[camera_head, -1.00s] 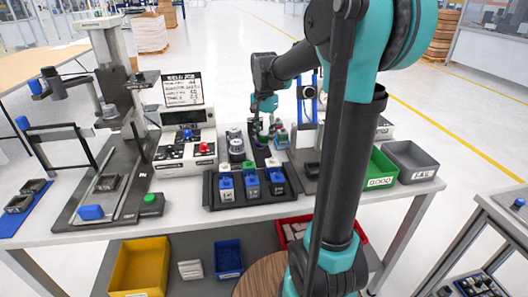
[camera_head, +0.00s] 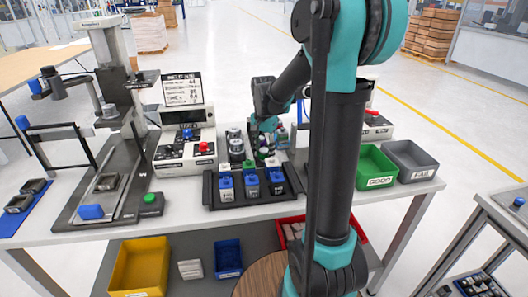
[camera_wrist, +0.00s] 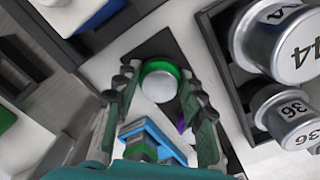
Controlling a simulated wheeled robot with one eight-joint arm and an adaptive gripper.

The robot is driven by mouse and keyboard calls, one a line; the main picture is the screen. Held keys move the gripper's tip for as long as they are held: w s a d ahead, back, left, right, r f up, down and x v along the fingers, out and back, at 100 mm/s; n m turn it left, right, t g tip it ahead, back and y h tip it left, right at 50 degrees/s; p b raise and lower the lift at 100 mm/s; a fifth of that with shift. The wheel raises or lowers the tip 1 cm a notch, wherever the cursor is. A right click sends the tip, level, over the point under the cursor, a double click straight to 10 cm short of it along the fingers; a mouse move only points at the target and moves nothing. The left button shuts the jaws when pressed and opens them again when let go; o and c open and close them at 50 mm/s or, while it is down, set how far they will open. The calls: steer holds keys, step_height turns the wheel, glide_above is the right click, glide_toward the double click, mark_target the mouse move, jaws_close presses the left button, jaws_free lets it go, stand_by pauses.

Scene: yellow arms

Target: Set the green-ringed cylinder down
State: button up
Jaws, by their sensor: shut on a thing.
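The green-ringed cylinder (camera_wrist: 157,86) shows in the wrist view with a pale round end and a green band around it. My gripper (camera_wrist: 158,76) has a finger on each side and is shut on it. The cylinder is mostly hidden by the fingers there. A dark plate (camera_wrist: 165,45) lies beneath it in the wrist view; I cannot tell whether the cylinder touches it.
Metal cylinders marked 44 (camera_wrist: 275,38) and 36 (camera_wrist: 290,115) stand close on the right in the wrist view. The black tray (camera_head: 230,205) is in front of my gripper. A green bin (camera_head: 376,168) and grey bin (camera_head: 410,160) stand right; a control box (camera_head: 185,150) stands left.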

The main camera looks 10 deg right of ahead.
mark_target(264, 150)
steer(key=o, duration=1.2)
steer(key=shift+o, duration=0.2)
step_height(264, 150, up, 12)
steer(key=shift+r, duration=0.15)
